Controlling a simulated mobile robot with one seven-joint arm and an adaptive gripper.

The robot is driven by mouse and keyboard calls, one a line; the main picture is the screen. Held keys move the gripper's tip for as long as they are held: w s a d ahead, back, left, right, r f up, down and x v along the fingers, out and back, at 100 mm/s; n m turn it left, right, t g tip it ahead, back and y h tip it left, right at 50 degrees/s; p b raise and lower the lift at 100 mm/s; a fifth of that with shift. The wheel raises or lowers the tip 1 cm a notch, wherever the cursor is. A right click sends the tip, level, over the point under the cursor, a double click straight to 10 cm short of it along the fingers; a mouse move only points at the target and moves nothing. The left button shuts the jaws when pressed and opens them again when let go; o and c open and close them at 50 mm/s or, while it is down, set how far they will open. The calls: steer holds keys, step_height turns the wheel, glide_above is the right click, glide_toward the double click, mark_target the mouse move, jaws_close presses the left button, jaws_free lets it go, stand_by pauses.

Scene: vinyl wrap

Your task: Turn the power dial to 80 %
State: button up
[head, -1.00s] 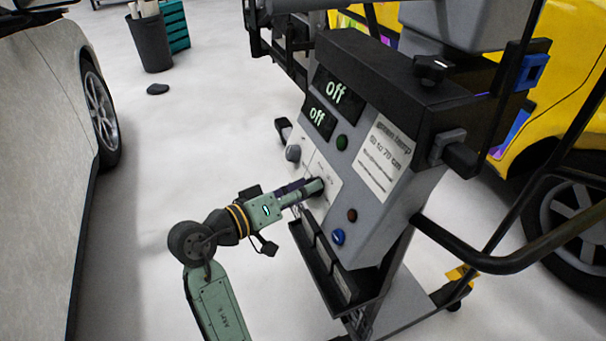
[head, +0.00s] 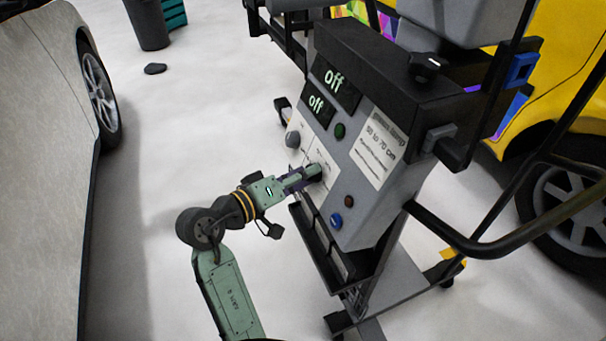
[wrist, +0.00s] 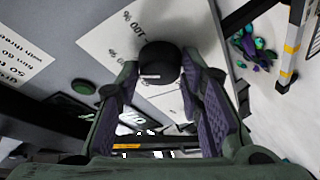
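The lamp's sloped grey control panel (head: 357,215) faces my arm in the head view. In the wrist view the black power dial (wrist: 160,62) has a light mark on its near side, and a "100 %" label (wrist: 133,22) is printed on the white plate beside it. My gripper (head: 312,173) is at the panel and mostly hides the dial in the head view. In the wrist view its two purple-padded fingers (wrist: 161,75) are apart, one on each side of the dial, with narrow gaps visible. Firm contact cannot be made out.
A grey knob (head: 292,140), a green button (head: 339,131), a brown-red button (head: 348,201) and a blue button (head: 335,220) are near my gripper. A black rack (head: 318,243) hangs below. A pale car (head: 40,150) stands left, with open floor between.

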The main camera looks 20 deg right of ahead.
steer(key=o, duration=0.4)
steer(key=v, duration=1.2)
stand_by(0.3)
